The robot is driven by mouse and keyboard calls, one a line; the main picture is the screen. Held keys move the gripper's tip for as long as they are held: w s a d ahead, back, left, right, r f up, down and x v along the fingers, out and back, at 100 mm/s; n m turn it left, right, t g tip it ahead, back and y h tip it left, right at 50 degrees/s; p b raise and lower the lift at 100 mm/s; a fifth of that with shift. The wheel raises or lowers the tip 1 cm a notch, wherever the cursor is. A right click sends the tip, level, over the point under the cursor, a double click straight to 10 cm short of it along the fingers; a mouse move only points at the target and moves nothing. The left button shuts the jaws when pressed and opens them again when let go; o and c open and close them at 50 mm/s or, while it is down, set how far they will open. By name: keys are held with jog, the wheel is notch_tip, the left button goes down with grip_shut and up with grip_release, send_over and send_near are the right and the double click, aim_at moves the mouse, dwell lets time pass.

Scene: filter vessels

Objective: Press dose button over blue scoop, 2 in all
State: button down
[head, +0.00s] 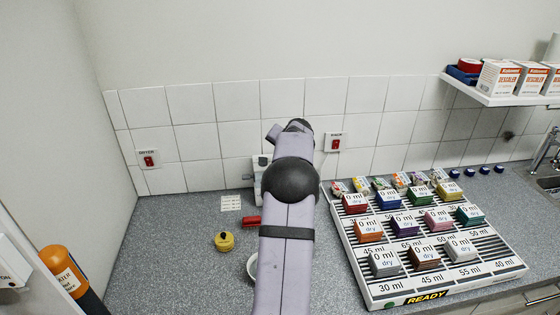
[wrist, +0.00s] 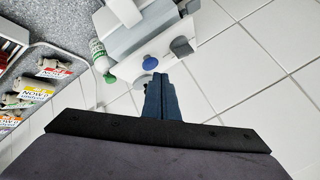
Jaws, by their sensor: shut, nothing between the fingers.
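In the wrist view, my gripper (wrist: 160,80) is shut and empty, its dark blue fingers pressed together. Just beyond the fingertips is a round blue piece (wrist: 149,63) on a white device (wrist: 230,58). I cannot tell whether the fingertips touch it, or whether it is the dose button or part of the blue scoop. A grey knob (wrist: 181,46) sits to its right. In the head view, my arm hides my gripper and most of the device; a pale part of it (head: 258,172) shows at the arm's left. No blue scoop is clearly identifiable.
A tray (head: 378,290) marked READY, with several coloured blocks labelled "0 ml dry", stands at the right. A yellow pot (head: 224,241) and a red item (head: 251,222) lie left of my arm. A green-and-white bottle (wrist: 102,60) is close left of the fingers. The left counter is mostly clear.

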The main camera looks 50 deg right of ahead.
jog(key=shift+r+p, duration=2)
jog(key=shift+r, duration=0.55)
jog(key=shift+f, duration=0.1)
